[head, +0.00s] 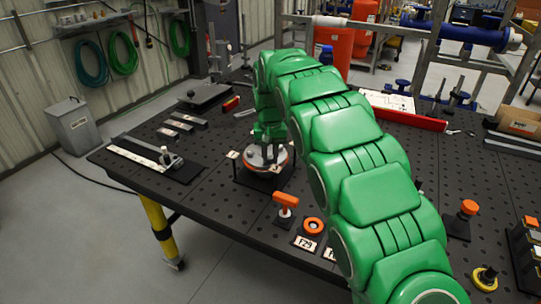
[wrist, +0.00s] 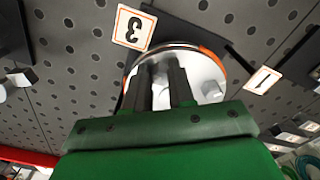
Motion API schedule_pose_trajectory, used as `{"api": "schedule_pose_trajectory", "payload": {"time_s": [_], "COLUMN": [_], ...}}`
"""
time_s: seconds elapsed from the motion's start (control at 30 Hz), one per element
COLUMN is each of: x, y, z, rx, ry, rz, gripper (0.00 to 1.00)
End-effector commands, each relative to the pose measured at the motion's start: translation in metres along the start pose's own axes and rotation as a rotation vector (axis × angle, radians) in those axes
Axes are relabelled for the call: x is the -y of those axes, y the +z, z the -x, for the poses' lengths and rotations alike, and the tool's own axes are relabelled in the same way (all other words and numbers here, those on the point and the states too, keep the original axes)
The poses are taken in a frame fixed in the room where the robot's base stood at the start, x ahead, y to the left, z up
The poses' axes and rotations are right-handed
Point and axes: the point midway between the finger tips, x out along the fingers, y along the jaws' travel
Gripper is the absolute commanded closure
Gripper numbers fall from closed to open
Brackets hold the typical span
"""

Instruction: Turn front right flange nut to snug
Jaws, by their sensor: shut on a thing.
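The flange (head: 279,162) is a round silver disc with an orange rim on a dark stand on the bench. It also shows in the wrist view (wrist: 208,72). My gripper (head: 262,150) reaches down onto the flange from above. In the wrist view my gripper's two dark fingers (wrist: 160,75) are closed over a nut position, and they hide most of the nut between them. Another nut (wrist: 212,90) shows on the disc to the right of the fingers. Number cards 3 (wrist: 133,27) and 1 (wrist: 262,80) lie beside the flange. I cannot read the nut's turn.
An orange-handled tool (head: 286,203) stands in front of the flange, with an orange ring (head: 313,226) and tag cards (head: 305,243) near it. A metal ruler-like bar (head: 135,157) lies left. A red-edged box (head: 400,108) lies behind.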

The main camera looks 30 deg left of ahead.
Motion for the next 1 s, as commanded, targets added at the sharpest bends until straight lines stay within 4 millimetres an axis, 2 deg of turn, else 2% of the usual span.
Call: {"api": "schedule_pose_trajectory", "payload": {"time_s": [0.5, 1.0], "x": [0.0017, 0.0024], "y": [-0.002, -0.0023], "z": [0.0036, 0.0037], "rx": [-0.008, -0.008], "ry": [-0.003, -0.004], "rz": [-0.406, -0.533], "gripper": [1.0, 1.0]}}
